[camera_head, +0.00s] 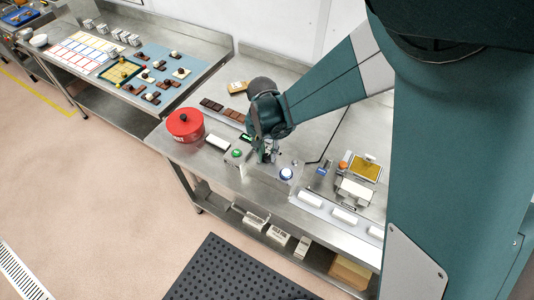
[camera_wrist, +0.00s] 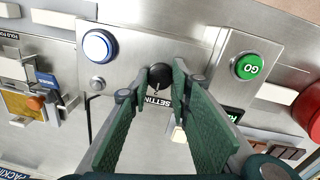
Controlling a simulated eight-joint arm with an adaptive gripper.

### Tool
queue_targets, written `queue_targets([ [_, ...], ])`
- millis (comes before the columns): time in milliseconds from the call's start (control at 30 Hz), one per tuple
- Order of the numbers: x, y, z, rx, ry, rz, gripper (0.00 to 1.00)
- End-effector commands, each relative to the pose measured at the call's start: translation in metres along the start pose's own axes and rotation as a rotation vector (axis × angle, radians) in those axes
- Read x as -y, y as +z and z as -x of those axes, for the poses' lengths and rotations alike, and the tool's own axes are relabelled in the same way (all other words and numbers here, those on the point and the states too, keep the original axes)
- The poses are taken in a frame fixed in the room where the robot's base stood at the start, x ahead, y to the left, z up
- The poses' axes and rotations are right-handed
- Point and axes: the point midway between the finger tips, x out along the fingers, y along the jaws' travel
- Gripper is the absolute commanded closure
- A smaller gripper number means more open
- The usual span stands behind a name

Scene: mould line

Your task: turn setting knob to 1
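The setting knob (camera_wrist: 160,76) is a round black knob on a steel panel in the wrist view. A "SETTING" label and a small mark that looks like a 2 show just below it; its pointer is too dark to read. My gripper (camera_wrist: 161,72) has one finger on each side of the knob, the tips very close to it. I cannot tell whether they touch it. In the head view my gripper (camera_head: 267,156) points down at the control panel between the green and blue buttons, and the knob is hidden there.
A green GO button (camera_wrist: 249,67) and a white-blue button (camera_wrist: 98,46) flank the knob closely. A red pot (camera_head: 185,126) and chocolate bars (camera_head: 222,108) stand on the bench to the left. A yellow mould station (camera_head: 365,171) and white blocks (camera_head: 344,215) lie to the right.

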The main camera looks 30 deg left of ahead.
Motion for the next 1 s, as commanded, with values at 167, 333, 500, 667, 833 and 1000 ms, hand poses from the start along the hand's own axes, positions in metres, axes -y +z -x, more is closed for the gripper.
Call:
queue_targets([
  [167, 0.0003, 0.0000, 0.0001, 0.000, 0.000, 0.001, 0.91],
  [333, 0.0004, 0.0000, -0.0002, -0.001, -0.001, 0.012, 0.91],
  [500, 0.0006, 0.0000, -0.0012, -0.003, -0.001, 0.054, 0.91],
  [667, 0.0009, 0.0001, -0.0018, -0.007, -0.001, 0.130, 0.91],
  [833, 0.0011, 0.0003, -0.0027, -0.013, -0.001, 0.252, 0.91],
  [1000, 0.0012, 0.0007, -0.0026, -0.021, -0.001, 0.402, 0.91],
])
